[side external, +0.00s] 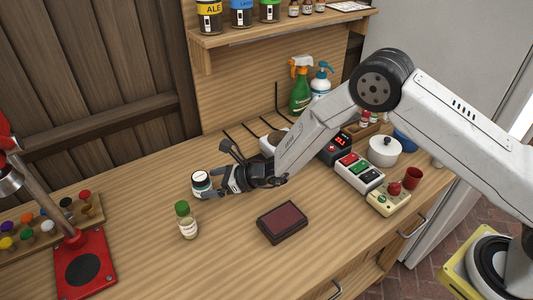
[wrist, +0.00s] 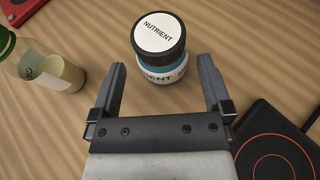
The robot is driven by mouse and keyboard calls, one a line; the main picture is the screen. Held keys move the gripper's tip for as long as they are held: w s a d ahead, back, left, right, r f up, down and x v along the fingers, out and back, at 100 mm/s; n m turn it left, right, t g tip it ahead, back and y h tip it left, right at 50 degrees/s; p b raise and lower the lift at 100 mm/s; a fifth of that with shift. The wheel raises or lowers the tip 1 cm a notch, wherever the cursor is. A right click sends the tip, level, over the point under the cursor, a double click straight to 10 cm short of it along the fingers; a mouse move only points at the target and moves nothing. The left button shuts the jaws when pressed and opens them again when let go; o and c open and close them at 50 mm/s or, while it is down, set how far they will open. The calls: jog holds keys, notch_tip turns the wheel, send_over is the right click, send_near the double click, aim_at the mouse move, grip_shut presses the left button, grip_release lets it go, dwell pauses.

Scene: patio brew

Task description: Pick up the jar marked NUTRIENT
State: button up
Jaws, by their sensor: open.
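The jar marked NUTRIENT (wrist: 160,48) stands upright on the wooden counter, with a black rim and a white lid label. In the side external view the jar (side external: 202,185) is just left of my gripper (side external: 221,186). My gripper (wrist: 160,84) is open in the wrist view, with one finger on each side of the space in front of the jar. The jar lies straight ahead, at or just beyond the fingertips. I cannot tell whether the fingers touch it.
A bottle with a green cap (side external: 187,220) stands close to the jar, left of my gripper in the wrist view (wrist: 62,72). A dark red pad (side external: 283,222) lies to the right. A red capping stand (side external: 82,262) is at the left. A black scale-like plate (wrist: 280,145) is near my right finger.

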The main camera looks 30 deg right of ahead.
aim_at(208, 179)
jog(key=shift+x, duration=2.1)
jog(key=shift+d+f, duration=0.1)
jog(key=c, duration=1.2)
jog(key=shift+r, duration=0.85)
jog(key=s+d+r, duration=0.2)
jog(key=s+r, duration=0.1)
jog(key=s, duration=0.1)
jog(key=s+d+r, duration=0.1)
jog(key=s+r, duration=0.3)
jog(key=s+d+r, duration=0.2)
jog(key=s+r, duration=0.2)
jog(key=shift+s+d+r, duration=0.15)
jog(key=shift+s+d, duration=0.15)
jog(key=shift+s, duration=0.05)
